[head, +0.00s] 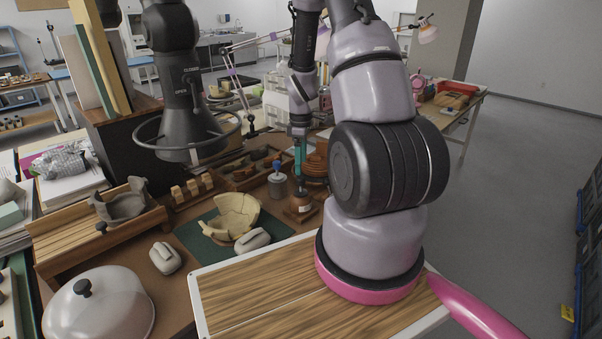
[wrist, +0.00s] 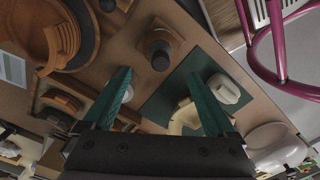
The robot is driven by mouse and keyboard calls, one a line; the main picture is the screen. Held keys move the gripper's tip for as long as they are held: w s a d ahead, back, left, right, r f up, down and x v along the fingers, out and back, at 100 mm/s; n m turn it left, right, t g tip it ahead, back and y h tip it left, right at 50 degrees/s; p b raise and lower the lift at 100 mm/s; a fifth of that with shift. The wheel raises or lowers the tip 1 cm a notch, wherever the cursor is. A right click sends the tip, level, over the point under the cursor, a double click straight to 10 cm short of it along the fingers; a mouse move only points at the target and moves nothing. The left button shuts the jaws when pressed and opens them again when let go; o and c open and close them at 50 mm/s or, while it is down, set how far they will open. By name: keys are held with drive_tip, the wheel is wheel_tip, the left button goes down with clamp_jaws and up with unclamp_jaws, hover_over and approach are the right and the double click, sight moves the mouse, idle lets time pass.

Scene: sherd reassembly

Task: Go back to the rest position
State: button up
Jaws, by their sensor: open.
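My gripper (head: 299,158) hangs pointing down over the far part of the workbench, in the middle of the head view. In the wrist view its two teal fingers (wrist: 157,74) stand wide apart with nothing between their tips. A cream, partly assembled bowl of sherds (head: 236,214) sits on a green mat (head: 196,237), left of and nearer than my gripper. In the wrist view a finger partly hides the cream sherds (wrist: 184,118).
Open floor (head: 520,170) lies at right.

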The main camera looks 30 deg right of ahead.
drive_tip(key=shift+r, duration=0.45)
drive_tip(key=shift+r, duration=0.15)
drive_tip(key=s+a+r+m+t, duration=0.2)
drive_tip(key=a+r+m, duration=0.15)
drive_tip(key=r, duration=0.75)
drive_tip(key=s+a+r+m+t, duration=0.2)
drive_tip(key=s+a+r+m, duration=0.15)
drive_tip(key=r, duration=0.85)
drive_tip(key=s+a+r+m+t+y, duration=0.1)
drive_tip(key=s+a+r+m, duration=0.2)
drive_tip(key=s+r, duration=0.3)
drive_tip(key=s+a+r+m+t+y, duration=0.1)
drive_tip(key=s+a+r+m+t, duration=0.1)
drive_tip(key=s+r, duration=0.5)
drive_tip(key=s+a+m, duration=0.1)
drive_tip(key=m, duration=0.1)
drive_tip(key=shift+s+a+m, duration=0.15)
drive_tip(key=shift+a+m, duration=0.15)
